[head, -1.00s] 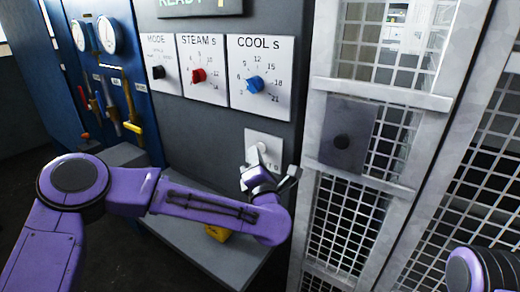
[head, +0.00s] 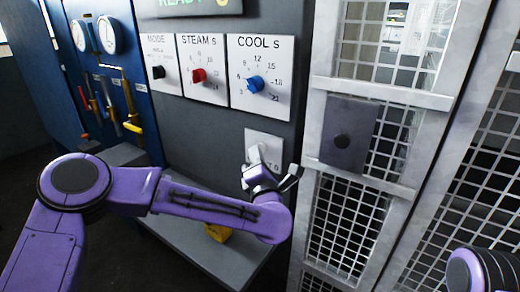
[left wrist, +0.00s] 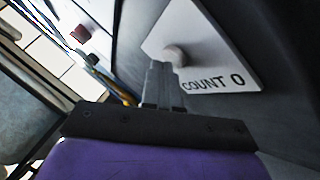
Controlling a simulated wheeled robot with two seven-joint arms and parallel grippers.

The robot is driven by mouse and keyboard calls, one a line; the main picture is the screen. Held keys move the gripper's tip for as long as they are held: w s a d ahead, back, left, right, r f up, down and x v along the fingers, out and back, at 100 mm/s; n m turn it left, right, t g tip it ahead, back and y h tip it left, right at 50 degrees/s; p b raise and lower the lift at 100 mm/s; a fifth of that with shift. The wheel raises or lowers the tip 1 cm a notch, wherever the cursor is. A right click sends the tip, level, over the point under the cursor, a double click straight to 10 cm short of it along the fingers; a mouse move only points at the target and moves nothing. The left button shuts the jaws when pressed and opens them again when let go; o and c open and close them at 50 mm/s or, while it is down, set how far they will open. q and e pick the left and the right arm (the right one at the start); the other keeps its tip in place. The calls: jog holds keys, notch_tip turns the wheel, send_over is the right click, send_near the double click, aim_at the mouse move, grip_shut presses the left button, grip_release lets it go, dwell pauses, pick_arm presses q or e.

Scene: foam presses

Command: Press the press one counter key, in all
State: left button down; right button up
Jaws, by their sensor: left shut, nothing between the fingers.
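The counter plate (head: 273,142) is a white square on the grey press front, below the COOL dial. In the left wrist view the plate (left wrist: 215,60) reads "COUNT 0" and carries a round pale key (left wrist: 176,55). My left gripper (head: 252,163) is at the plate, its fingers together with nothing between them. In the left wrist view the fingertips (left wrist: 160,68) overlap the lower left edge of the key; I cannot tell whether they touch it. In the head view the gripper partly hides the key and lettering. Only a purple part of my right arm shows at the lower right; its gripper is out of view.
Above the plate are the MODE (head: 158,72), STEAM (head: 198,76) and COOL (head: 254,83) dials. A grey ledge (head: 190,232) with a yellow object (head: 218,233) lies below my left arm. A mesh guard (head: 345,225) stands close on the right.

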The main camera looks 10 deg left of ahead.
pick_arm(q)
jog(key=shift+s+a, duration=0.2)
jog(key=shift+s, duration=0.45)
jog(key=s, duration=0.1)
jog(key=s+a+b, duration=0.1)
jog(key=s, duration=0.1)
jog(key=s+b, duration=0.1)
jog(key=shift+s+a, duration=0.35)
jog(key=shift+f, duration=0.1)
